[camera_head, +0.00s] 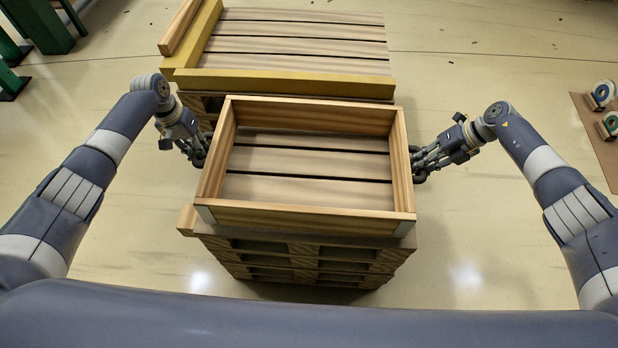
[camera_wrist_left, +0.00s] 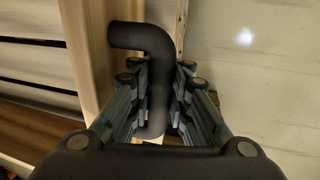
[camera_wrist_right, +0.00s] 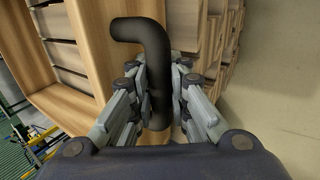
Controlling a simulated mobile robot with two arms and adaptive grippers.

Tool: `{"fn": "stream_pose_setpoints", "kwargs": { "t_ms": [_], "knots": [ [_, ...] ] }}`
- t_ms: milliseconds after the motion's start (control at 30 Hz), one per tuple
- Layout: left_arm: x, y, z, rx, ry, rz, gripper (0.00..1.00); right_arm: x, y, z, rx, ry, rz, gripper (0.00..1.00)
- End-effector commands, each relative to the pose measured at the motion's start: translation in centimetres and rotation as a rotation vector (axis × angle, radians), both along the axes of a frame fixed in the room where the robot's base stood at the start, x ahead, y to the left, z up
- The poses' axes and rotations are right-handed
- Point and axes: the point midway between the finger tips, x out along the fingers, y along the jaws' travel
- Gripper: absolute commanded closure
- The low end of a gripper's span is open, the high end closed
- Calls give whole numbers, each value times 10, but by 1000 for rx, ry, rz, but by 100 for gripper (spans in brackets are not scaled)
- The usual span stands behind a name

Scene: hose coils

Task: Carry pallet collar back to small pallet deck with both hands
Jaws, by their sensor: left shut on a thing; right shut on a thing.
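The pallet collar (camera_head: 310,212), a rectangular wooden frame with metal corner pieces, sits over or just above a stack of small pallets (camera_head: 300,255). Slats of a pallet deck (camera_head: 310,160) show through it; I cannot tell whether the collar touches them. My left gripper (camera_head: 203,150) is at the collar's left side, shut on a dark bent handle, which shows in the left wrist view (camera_wrist_left: 152,60). My right gripper (camera_head: 417,163) is at the right side, shut on a matching handle, seen in the right wrist view (camera_wrist_right: 150,60).
Behind the collar stands a larger pallet deck (camera_head: 300,45) with yellow edge boards (camera_head: 290,84) along its near and left sides. Green posts (camera_head: 35,25) stand at the far left. A brown board (camera_head: 598,130) with coils (camera_head: 603,93) lies at the far right. Floor on both sides is clear.

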Motion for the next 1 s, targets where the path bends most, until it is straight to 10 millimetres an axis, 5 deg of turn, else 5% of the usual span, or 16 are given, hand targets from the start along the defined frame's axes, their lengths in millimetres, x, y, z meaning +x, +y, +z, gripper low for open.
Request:
{"fn": "stream_pose_setpoints", "kwargs": {
  "t_ms": [200, 233, 300, 667, 1000],
  "knots": [
    [1, 7, -9, 11, -4, 8, 100, 1, -7, -10, -8, -3, -7, 100],
    [-1, 8, -9, 13, 1, 7, 81, 0, -8, -10, -12, 1, -7, 77],
    [-1, 7, -9, 12, 1, 7, 65, -1, -7, -10, -11, 1, -7, 64],
    [0, 3, -6, 5, -1, 2, 62, 0, -2, -9, -4, 0, -2, 64],
    [0, 13, 38, 6, -3, 3, 62, 0, -1, -9, -2, 1, -1, 64]
  ]
}}
